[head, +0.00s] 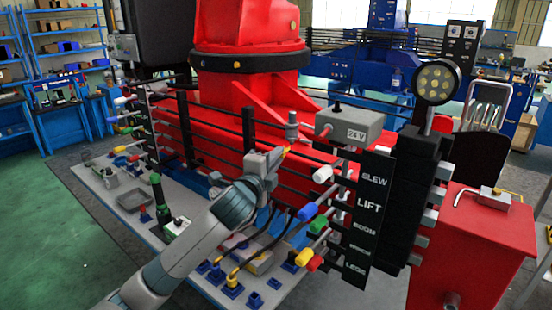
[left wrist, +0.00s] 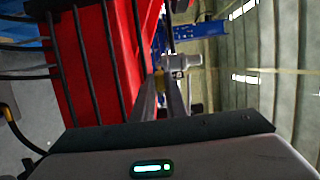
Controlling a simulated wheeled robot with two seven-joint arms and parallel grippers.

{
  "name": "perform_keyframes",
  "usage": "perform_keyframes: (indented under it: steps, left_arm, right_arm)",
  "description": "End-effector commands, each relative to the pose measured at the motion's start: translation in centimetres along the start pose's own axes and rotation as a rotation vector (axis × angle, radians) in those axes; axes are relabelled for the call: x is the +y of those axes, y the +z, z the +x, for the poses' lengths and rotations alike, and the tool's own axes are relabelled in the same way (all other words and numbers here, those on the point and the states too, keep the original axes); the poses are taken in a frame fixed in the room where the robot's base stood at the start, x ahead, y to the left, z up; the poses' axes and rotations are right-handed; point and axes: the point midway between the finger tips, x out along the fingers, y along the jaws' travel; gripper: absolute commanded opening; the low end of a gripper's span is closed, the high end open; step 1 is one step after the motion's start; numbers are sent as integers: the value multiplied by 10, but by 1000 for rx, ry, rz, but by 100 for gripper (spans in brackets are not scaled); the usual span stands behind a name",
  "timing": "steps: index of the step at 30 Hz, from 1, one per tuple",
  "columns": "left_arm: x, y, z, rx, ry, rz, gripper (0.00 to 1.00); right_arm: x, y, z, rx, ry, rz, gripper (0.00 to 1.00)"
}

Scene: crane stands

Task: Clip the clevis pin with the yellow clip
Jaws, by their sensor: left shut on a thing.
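The grey clevis pin (head: 292,126) stands upright near the top of the black rails, in front of the red crane column. My left gripper (head: 275,158) comes in from the lower left and is shut on the small yellow clip (head: 286,149), which pokes out at its fingertips. The clip is just below and left of the pin; whether it touches the pin I cannot tell. In the left wrist view the clip (left wrist: 160,80) shows between the fingers (left wrist: 170,98), with the grey pin (left wrist: 180,62) close beyond. My right gripper is in neither view.
A grey 24 V box (head: 349,126) sits just right of the pin. Black rails (head: 215,145) run in front of the red crane base. Levers with coloured knobs (head: 306,211) and a black label panel (head: 369,203) stand at the right.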

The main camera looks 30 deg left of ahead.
Motion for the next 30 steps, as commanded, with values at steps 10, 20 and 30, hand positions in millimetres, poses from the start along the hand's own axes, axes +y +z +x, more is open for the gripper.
perform_keyframes:
  steps: [10, 20, 30]
  left_arm:
    - [-1, 0, 9, -1, -1, 0, 0]
    - [0, 0, 18, 0, 0, 0, 0]
    - [0, 0, 18, 0, 0, 0, 0]
  right_arm:
    - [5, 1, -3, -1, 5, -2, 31]
    - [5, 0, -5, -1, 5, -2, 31]
    - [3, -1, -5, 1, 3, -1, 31]
